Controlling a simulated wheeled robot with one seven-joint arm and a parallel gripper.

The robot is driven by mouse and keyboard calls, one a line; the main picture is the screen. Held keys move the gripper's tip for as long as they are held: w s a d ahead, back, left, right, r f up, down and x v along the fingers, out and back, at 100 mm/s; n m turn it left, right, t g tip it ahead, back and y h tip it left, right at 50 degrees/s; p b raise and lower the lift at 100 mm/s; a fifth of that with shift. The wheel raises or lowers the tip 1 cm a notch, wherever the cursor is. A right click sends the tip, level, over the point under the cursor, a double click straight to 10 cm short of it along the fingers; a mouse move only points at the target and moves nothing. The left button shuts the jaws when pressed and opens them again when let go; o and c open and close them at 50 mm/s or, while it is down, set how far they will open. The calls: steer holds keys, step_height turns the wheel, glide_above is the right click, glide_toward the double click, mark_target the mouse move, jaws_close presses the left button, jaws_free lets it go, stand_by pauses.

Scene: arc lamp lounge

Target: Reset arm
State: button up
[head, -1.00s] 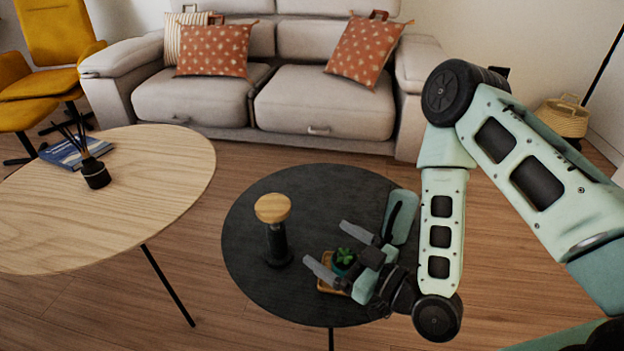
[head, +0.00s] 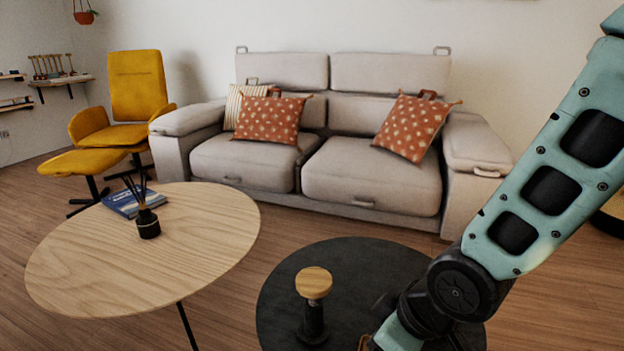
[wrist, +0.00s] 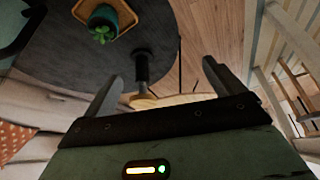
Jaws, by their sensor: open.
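My gripper (wrist: 161,73) is open and empty, its two fingers spread in the wrist view. In the head view my arm crosses the right side, and the fingers cannot be made out clearly. A dark grinder with a round wooden top (head: 313,284) stands upright on the round black table (head: 285,290). In the wrist view the grinder (wrist: 142,68) shows between the fingers, apart from them. A small green plant in a teal pot (wrist: 101,20) sits on a wooden tray (wrist: 122,14) at the top left of the wrist view. My arm hides that part of the table in the head view.
An oval wooden table (head: 190,230) at left holds a blue book (head: 122,203) and a black reed diffuser (head: 148,224). A grey sofa (head: 372,187) with patterned cushions stands behind. A yellow armchair (head: 137,88) is at far left. Floor shows between the tables.

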steer(key=s+d+r+m+g+h+p, duration=0.1)
steer(key=s+d+r+m+g+h, duration=0.2)
steer(key=s+r, duration=0.8)
step_height(320, 180, up, 28)
steer(key=d+p, duration=0.1)
steer(key=p, duration=2.8)
steer(key=shift+s+f+n, duration=0.25)
steer(key=shift+s+n, duration=0.05)
steer(key=shift+s, duration=0.05)
